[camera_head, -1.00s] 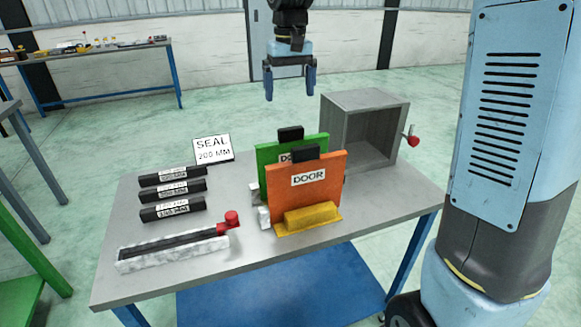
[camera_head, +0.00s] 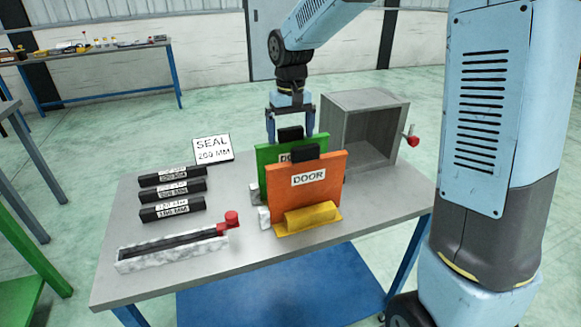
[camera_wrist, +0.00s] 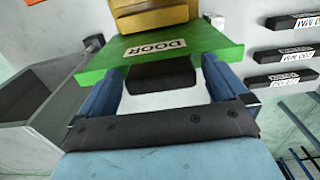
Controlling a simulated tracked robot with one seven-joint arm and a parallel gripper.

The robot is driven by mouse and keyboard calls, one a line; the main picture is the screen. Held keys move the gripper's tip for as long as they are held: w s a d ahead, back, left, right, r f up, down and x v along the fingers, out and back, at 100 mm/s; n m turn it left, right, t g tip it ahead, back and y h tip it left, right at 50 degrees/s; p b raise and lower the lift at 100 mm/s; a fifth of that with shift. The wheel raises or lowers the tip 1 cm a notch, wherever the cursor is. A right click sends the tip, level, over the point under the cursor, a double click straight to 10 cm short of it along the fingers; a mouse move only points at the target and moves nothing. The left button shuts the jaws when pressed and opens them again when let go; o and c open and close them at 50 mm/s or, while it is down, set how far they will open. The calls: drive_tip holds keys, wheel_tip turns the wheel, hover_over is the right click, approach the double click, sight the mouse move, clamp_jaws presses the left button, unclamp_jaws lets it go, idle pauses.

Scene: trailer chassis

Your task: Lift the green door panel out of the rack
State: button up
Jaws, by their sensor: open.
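The green door panel (camera_head: 264,154) stands upright in the rack behind the orange door panel (camera_head: 305,186), which hides most of it. The green panel has a black handle block (camera_head: 290,134) on its top edge. The rack's yellow block (camera_head: 311,217) shows in front of the orange panel. My gripper (camera_head: 290,138) is open, pointing down at the green panel's top, with a finger on each side of the black block. In the wrist view the black block (camera_wrist: 162,76) lies between my open fingers, near the green panel's edge (camera_wrist: 190,44). I cannot tell whether the fingers touch anything.
An open grey box (camera_head: 350,128) with a red knob stands right of the panels. Several black seal bars (camera_head: 172,191), a SEAL sign (camera_head: 212,149) and a pale channel with a red clamp (camera_head: 172,248) lie to the left. The table's front right is clear.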

drive_tip(key=c, duration=1.8)
drive_tip(key=shift+o, duration=0.2)
drive_tip(key=shift+r, duration=0.1)
